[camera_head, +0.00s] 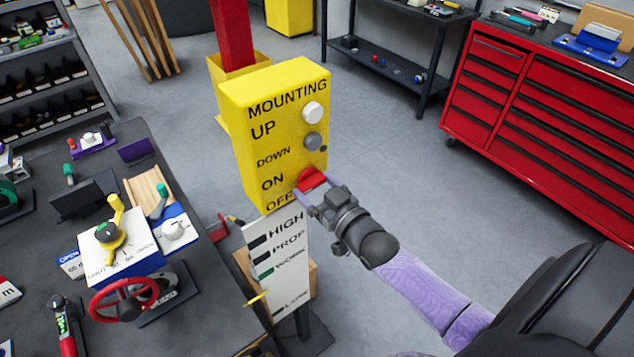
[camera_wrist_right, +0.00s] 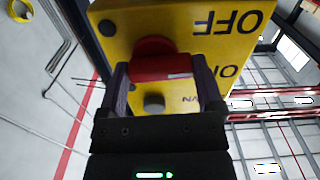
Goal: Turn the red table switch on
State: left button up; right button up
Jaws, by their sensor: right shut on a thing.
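The red switch (camera_head: 310,179) sits low on the front of the yellow control box (camera_head: 262,120), beside the ON and OFF labels. It also shows in the right wrist view (camera_wrist_right: 160,66), with a raised red grip across its round base. My right gripper (camera_head: 313,190) is at the switch, with its two fingers on either side of the red grip, shut on it. The wrist view shows the gripper fingers (camera_wrist_right: 164,85) around the switch. The switch's exact angle is hard to read because the fingers partly hide it. My left gripper is not in view.
A white button (camera_head: 312,112) and a grey button (camera_head: 312,141) sit above the switch. A white label panel (camera_head: 277,262) stands below the box. A dark table (camera_head: 205,290) with valves is at left. A red tool cabinet (camera_head: 535,85) stands at right, with open floor between.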

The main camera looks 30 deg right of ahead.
jog(key=m+p, duration=0.1)
jog(key=m, duration=0.3)
jog(key=shift+r+m, duration=0.15)
jog(key=shift+m, duration=2.15)
jog(key=o, duration=1)
jog(key=s, duration=1)
jog(key=shift+d+p, duration=0.3)
jog(key=shift+d, duration=0.15)
